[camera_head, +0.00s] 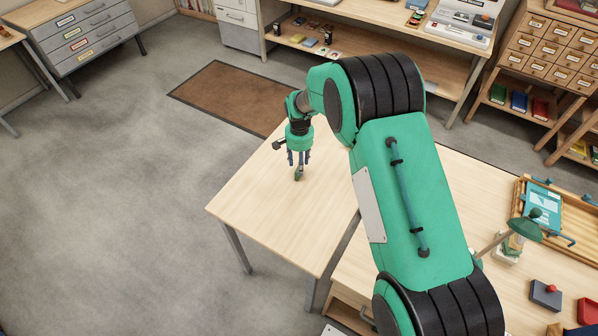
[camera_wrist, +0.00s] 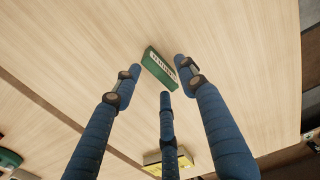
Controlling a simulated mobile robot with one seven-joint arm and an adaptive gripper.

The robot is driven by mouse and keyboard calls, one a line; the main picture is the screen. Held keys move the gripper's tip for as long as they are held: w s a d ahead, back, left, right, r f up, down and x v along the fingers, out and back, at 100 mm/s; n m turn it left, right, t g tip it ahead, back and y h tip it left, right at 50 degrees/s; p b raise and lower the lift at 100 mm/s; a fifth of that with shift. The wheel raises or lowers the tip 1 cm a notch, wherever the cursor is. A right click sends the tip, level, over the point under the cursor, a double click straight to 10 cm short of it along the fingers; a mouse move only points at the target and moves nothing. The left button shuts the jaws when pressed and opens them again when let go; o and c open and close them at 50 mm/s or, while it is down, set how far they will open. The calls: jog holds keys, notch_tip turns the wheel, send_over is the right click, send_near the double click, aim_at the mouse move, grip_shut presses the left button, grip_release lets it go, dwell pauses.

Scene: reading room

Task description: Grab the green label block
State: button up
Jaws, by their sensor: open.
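The green label block (camera_wrist: 159,68) lies on the light wooden table, with a pale label carrying dark marks on its face. In the wrist view it sits just beyond my blue fingertips, closest to the right finger. My gripper (camera_wrist: 160,85) has three fingers spread apart, with nothing held between them. In the head view my gripper (camera_head: 298,165) points down over the table, and a small dark green piece (camera_head: 298,174) shows at its fingertips. I cannot tell in the wrist view whether the right fingertip touches the block.
In the wrist view a yellow-labelled block (camera_wrist: 170,160) lies behind the middle finger. A desk with a wooden tray (camera_head: 517,205), a green lamp (camera_head: 527,228) and small blocks stands at the right. A brown mat (camera_head: 225,98) lies on the floor.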

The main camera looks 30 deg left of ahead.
jog(key=shift+d+f, duration=0.2)
jog(key=shift+f, duration=2.15)
grip_shut()
